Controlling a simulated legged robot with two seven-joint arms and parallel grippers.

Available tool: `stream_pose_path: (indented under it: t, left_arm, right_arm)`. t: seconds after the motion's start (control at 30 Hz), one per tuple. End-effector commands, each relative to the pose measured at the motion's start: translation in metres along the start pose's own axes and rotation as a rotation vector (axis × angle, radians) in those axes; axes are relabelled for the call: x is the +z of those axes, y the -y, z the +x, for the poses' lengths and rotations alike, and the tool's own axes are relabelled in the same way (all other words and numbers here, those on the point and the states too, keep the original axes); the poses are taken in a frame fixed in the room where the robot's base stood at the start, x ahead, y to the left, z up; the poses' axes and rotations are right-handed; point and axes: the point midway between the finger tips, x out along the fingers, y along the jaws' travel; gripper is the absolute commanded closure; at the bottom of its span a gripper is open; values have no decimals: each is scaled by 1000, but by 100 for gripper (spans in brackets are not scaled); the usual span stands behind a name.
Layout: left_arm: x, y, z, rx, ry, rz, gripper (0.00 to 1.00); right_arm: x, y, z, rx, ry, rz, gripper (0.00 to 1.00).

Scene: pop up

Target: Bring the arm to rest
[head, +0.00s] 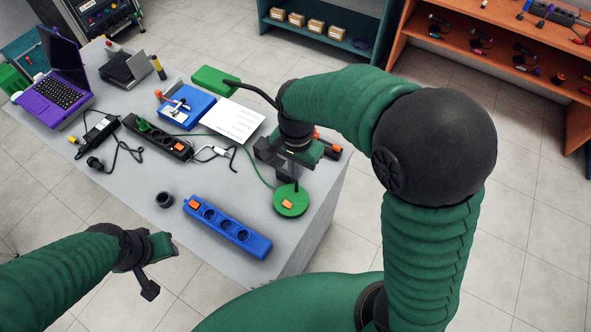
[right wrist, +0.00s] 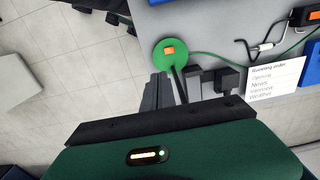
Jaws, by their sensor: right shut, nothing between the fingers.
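My right arm reaches over the near right end of the grey table (head: 110,190). My right gripper (head: 283,168) is above the table beside a green round disc with an orange switch (head: 290,203). In the right wrist view, the shut fingers (right wrist: 160,90) point toward the disc (right wrist: 168,53) with nothing between them; I cannot tell whether they touch it. My left gripper (head: 152,268) hangs in the air off the near left edge of the table, apart from the objects; its jaw opening is not clear.
A blue power strip (head: 228,228), a black round piece (head: 164,200), a black power strip (head: 158,138), a white sheet (head: 233,119) and a purple laptop (head: 52,95) lie on the table. An orange shelf (head: 480,55) stands at the right. The floor between is clear.

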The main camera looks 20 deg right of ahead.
Motion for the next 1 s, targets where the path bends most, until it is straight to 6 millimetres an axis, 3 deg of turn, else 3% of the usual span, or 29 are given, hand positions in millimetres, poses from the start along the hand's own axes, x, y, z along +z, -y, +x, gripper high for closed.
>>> stream_pose_path:
  t: [0.27,0.37,0.5,0.63,1.0]
  left_arm:
    - [0,0,0,0,0,0,64]
    - [0,0,0,0,0,0,64]
    - [0,0,0,0,0,0,64]
    - [0,0,0,0,0,0,64]
    - [0,0,0,0,0,0,64]
  right_arm:
    - [0,-4,1,-9,-5,-34,100]
    - [2,-25,7,-43,-33,-216,100]
    - [9,-65,19,-90,-127,-608,100]
    - [16,-86,26,-96,-199,-851,100]
    - [17,-88,28,-94,-212,-905,100]
